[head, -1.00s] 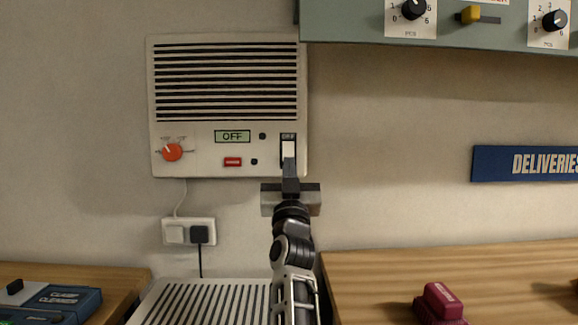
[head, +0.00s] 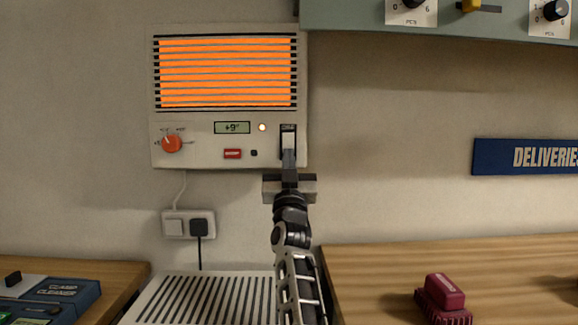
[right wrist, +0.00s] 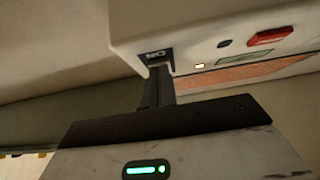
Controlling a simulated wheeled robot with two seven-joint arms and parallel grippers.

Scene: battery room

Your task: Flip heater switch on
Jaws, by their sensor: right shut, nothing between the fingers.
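The heater (head: 230,182) is a beige wall box; its grille (head: 226,75) glows orange. Its display (head: 232,128) reads about +9° and the small lamp beside it (head: 262,127) is lit. The white heater switch (head: 288,141) is at the lower right of the heater, with a dark label above it. My right gripper (head: 289,155) is shut and empty, its fingertips at the lower part of the switch. In the right wrist view the fingertips (right wrist: 158,80) are at the switch, whose label reads ON; they partly hide it. My left gripper is not in view.
A wall socket (head: 188,224) is below. A green panel (head: 450,27) overhangs at upper right. A wooden bench (head: 380,262) with a dark red object (head: 444,291) is at right.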

